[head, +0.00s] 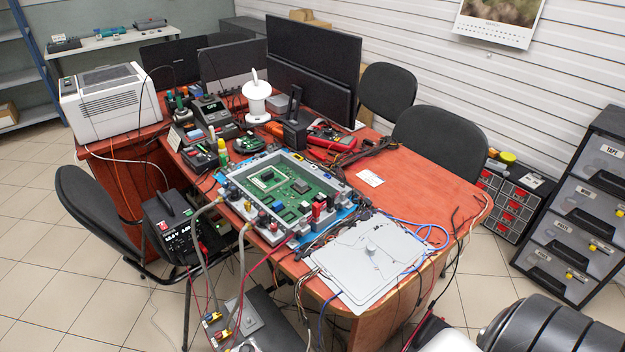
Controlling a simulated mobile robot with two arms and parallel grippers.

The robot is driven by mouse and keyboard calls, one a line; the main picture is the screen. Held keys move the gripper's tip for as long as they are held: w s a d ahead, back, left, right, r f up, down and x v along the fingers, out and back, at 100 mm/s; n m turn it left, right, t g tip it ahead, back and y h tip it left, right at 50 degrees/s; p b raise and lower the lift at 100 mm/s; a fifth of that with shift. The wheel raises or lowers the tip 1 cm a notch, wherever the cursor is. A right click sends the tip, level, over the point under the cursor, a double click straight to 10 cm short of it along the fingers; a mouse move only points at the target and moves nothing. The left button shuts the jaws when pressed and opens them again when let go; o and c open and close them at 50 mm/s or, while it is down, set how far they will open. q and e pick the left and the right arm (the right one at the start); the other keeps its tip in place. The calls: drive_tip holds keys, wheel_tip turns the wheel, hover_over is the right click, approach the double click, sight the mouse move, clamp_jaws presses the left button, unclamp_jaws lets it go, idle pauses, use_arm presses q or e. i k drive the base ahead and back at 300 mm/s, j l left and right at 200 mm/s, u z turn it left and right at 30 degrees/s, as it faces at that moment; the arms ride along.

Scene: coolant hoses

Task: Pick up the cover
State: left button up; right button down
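A flat light-grey plate with a round knob in its middle, which looks like the cover (345,277), lies on the front right part of the red-brown table (440,190). Blue, red and black wires run around and beside its edges. A grey-framed tray (331,182) holding a green circuit board (282,200) sits on a blue mat to the left of the cover. Neither of my grippers shows in the head view, so nothing is seen touching the cover.
Monitors (312,55), a white printer (108,100) and several tools crowd the back and left of the table. Bare tabletop lies right of the cover's far side. Chairs (440,143) stand behind, and drawer cabinets (580,205) stand at the right. Cables hang over the front edge.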

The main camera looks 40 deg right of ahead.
sight(353, 271)
drive_tip(key=z, duration=1.6)
